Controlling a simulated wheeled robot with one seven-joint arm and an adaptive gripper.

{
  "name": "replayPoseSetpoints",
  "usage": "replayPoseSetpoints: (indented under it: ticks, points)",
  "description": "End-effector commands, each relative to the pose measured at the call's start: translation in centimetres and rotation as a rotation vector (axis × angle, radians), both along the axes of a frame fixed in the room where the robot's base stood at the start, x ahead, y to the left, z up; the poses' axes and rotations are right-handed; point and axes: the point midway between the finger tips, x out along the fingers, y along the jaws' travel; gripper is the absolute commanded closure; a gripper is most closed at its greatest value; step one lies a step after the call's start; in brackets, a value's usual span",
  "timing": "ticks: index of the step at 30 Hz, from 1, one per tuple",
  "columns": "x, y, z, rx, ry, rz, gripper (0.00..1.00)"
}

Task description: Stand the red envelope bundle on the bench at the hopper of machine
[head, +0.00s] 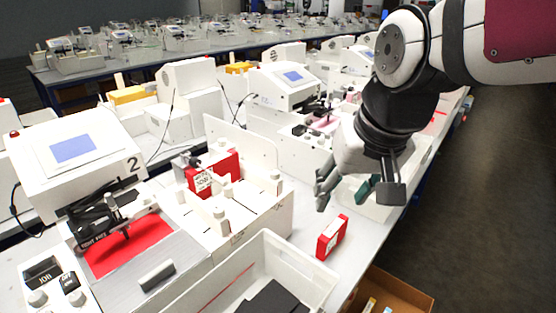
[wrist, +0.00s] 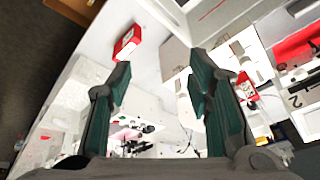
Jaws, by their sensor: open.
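A red envelope bundle with a white label (head: 332,237) stands on the bench near its front edge, just right of a white bin. It also shows in the wrist view (wrist: 128,42), beyond the left finger's tip. My gripper (head: 345,190) is open and empty, above the bench and up and to the right of this bundle. In the wrist view its two green-padded fingers (wrist: 160,78) are spread wide with nothing between them. The machine marked 2 (head: 80,160) is at left. Its white hopper (head: 250,215) holds another red bundle (head: 213,172) toward the back.
The white bin (head: 310,285) with dark pieces inside stands at the front. A brown cardboard box (head: 400,295) is below the bench edge. A second white machine (head: 290,85) stands behind. Bare bench (head: 300,238) lies between hopper and loose bundle.

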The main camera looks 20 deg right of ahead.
Motion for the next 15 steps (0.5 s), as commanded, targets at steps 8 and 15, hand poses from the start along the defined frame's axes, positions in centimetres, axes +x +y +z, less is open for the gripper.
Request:
replayPoseSetpoints:
  ticks: [8,15]
  points:
    - [-5.7,1.2,0.7,-0.077,-0.067,0.154,0.54]
    - [-7.3,1.5,0.5,-0.103,-0.08,0.198,0.54]
